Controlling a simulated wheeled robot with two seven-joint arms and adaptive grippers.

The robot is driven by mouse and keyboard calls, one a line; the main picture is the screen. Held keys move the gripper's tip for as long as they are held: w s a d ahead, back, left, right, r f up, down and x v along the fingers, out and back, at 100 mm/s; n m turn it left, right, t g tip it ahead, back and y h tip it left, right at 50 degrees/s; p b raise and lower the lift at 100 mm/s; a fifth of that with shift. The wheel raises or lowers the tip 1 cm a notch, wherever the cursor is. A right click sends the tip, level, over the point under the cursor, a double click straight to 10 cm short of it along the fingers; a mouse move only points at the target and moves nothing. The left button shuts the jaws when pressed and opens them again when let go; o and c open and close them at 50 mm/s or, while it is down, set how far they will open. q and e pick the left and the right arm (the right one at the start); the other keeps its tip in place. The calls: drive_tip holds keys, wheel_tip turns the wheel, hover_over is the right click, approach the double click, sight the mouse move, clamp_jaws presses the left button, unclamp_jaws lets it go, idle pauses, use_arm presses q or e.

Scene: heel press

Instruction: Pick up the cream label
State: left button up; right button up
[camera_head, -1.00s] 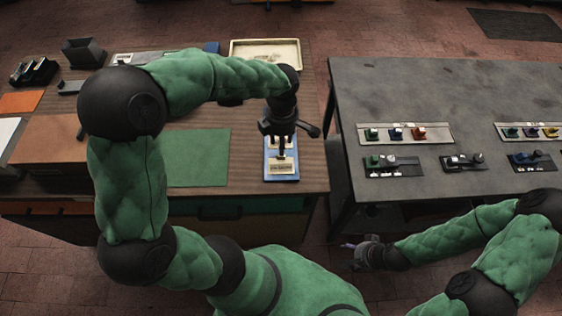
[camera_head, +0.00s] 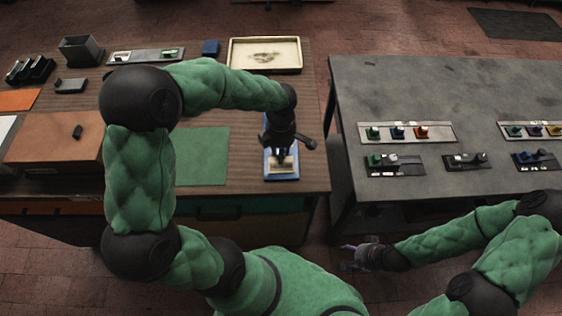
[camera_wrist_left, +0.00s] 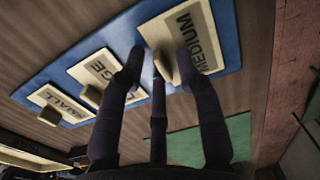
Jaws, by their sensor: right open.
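A blue board (camera_head: 283,177) lies on the brown table under my left gripper. The left wrist view shows several cream labels with raised blocks on the board: one reading MEDIUM (camera_wrist_left: 202,37), one partly hidden ending in GE (camera_wrist_left: 100,68), and one reading SMALL (camera_wrist_left: 65,104). My left gripper (camera_wrist_left: 158,62) has its fingers spread near the MEDIUM label's block, with a gap on one side; contact on the other side cannot be told. In the head view the left gripper (camera_head: 281,154) hides part of the board. My right gripper (camera_head: 350,256) is open, low and away from the board.
A green mat (camera_head: 206,158) lies left of the board, and a cream tray (camera_head: 235,62) stands behind it. A brown box (camera_head: 50,140) is at the left. The grey table (camera_head: 440,95) at right holds several coloured parts on plates (camera_head: 440,132).

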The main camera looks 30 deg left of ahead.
use_arm(q)
drive_tip(key=c, duration=0.4)
clamp_jaws()
drive_tip(key=shift+r, duration=0.15)
